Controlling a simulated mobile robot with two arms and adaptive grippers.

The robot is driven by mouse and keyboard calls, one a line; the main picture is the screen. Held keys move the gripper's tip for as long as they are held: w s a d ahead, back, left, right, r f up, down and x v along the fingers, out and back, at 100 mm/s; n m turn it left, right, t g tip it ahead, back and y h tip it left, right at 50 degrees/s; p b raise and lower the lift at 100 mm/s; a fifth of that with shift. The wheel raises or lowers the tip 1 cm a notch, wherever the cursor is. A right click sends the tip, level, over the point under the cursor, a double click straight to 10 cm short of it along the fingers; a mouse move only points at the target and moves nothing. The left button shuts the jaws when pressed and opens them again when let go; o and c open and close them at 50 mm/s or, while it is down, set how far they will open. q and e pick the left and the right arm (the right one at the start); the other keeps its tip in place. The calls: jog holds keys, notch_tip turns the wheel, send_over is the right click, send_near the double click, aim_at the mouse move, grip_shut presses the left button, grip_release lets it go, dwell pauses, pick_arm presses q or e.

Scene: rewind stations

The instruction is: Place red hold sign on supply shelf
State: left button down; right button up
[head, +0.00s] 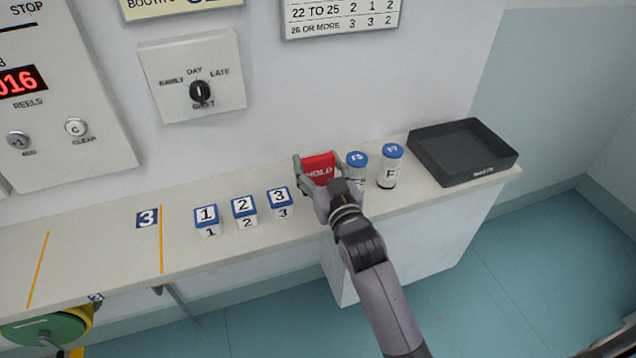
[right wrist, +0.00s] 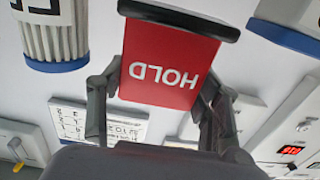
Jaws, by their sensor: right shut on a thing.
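The red hold sign (head: 318,168) is at the shelf in the head view, between the numbered blocks and the blue-capped canisters. In the right wrist view the sign (right wrist: 168,66) shows its white HOLD lettering upside down and a dark base. My right gripper (head: 318,180) is shut on the sign, with a finger (right wrist: 100,100) along each side of it. The supply shelf (head: 130,255) is a long pale ledge along the wall. I cannot tell whether the sign's base touches the shelf. My left gripper is not in view.
Blocks 1 (head: 207,220), 2 (head: 244,210) and 3 (head: 280,202) stand left of the sign. Two blue-capped canisters (head: 357,160) (head: 390,165) stand close on its right. A black tray (head: 463,152) sits at the right end. The shelf's left part is mostly clear.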

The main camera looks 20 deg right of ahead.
aim_at(319, 184)
jog(key=shift+f, duration=2.45)
jog(key=shift+f, duration=0.1)
jog(key=o, duration=0.9)
jog(key=s+b, duration=0.1)
jog(key=s, duration=1.1)
jog(key=shift+d, duration=0.2)
